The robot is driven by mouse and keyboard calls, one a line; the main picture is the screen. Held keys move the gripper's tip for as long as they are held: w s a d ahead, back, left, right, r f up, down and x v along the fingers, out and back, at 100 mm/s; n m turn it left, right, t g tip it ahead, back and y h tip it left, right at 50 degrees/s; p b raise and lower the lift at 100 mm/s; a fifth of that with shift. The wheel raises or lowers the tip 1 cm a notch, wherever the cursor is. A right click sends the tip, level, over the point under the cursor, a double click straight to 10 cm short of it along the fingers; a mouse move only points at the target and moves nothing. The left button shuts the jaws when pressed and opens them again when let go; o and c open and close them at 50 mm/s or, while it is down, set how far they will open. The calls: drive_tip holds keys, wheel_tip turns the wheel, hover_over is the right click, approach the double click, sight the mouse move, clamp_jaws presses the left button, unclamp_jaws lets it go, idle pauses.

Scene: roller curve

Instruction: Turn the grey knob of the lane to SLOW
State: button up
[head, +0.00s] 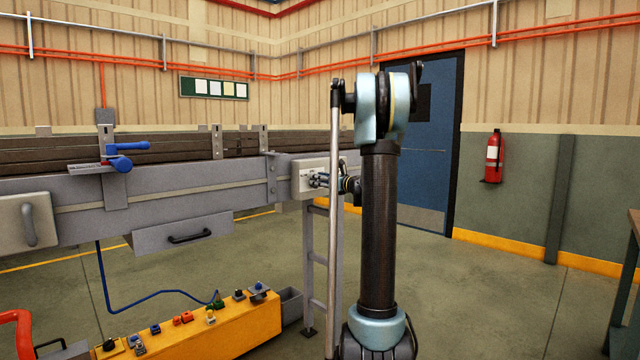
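My gripper (319,180) is at the pale control plate (303,165) on the right end of the grey lane frame (200,186). Its fingers point left at the plate and overlap it in the picture. The grey knob cannot be made out apart from the fingers; they and my arm cover much of the plate. No SLOW marking is readable. I cannot tell whether the fingers are open, shut, or touching anything.
A blue handle (128,147) sits on the lane's left part. A grey handle (29,221) is on a pale panel at far left. A drawer (185,232) hangs below the frame. A yellow box (225,336) with several coloured controls stands low in front.

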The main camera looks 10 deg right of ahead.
drive_tip(key=shift+c, duration=0.5)
clamp_jaws()
drive_tip(key=shift+s+a+f+n, duration=0.1)
drive_tip(key=shift+s+a+n, duration=0.05)
drive_tip(key=shift+n, duration=1.3)
drive_tip(key=shift+s+a+f+n, duration=0.1)
drive_tip(key=shift+a+n, duration=0.1)
drive_tip(key=shift+n, duration=1.3)
drive_tip(key=shift+s+a+f+n, duration=0.1)
drive_tip(key=shift+s+a+n, duration=0.05)
drive_tip(key=shift+n, duration=1.3)
drive_tip(key=shift+o, duration=0.5)
unclamp_jaws()
